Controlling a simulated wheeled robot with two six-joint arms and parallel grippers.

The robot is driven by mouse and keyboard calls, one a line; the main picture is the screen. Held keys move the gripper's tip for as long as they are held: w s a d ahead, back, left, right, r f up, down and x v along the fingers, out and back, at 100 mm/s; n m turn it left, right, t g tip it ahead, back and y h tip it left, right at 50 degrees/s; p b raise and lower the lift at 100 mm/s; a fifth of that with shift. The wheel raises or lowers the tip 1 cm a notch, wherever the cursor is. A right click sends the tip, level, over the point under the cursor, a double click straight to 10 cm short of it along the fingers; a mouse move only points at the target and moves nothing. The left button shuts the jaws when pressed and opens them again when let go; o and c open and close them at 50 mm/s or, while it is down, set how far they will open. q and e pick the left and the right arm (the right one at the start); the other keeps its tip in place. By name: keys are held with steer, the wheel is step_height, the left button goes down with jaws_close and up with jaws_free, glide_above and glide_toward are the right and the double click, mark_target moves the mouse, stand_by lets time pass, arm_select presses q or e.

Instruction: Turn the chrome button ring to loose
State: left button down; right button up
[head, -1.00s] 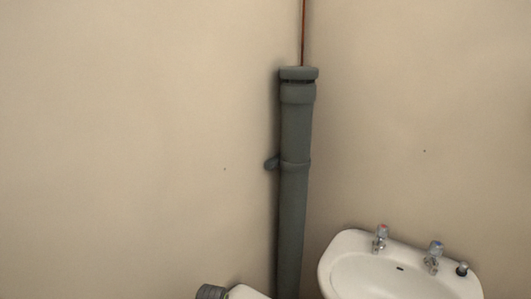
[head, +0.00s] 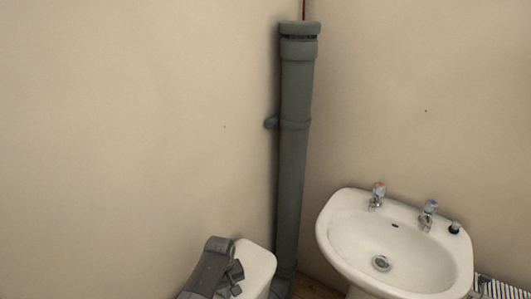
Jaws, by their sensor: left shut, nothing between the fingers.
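The chrome button ring does not show. A white rounded fixture, which looks like a cistern top (head: 259,262), stands at the bottom centre, partly hidden by my left arm and cut off by the frame. My left gripper (head: 236,272) is at the bottom, in front of the left part of this white top. It looks shut and empty. I cannot tell whether it touches the top. My right gripper is out of view.
A thick grey soil pipe (head: 293,150) runs down the wall corner just behind the white top. A white basin (head: 335,230) with two taps stands to the right. A striped item (head: 497,287) is at the bottom right edge.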

arm_select(q)
steer(key=shift+w+d, duration=0.25)
steer(key=shift+d, duration=0.2)
steer(key=shift+w+d, duration=0.3)
steer(key=shift+d, duration=0.1)
steer(key=shift+w+d, duration=0.15)
steer(key=shift+w, duration=0.05)
steer(key=shift+d, duration=0.1)
stand_by(0.3)
steer(key=shift+s+d+r, duration=0.1)
steer(key=shift+s+d, duration=0.15)
steer(key=shift+s, duration=0.05)
step_height(320, 180, up, 6)
steer(key=p, duration=0.6)
steer(key=shift+a, duration=0.1)
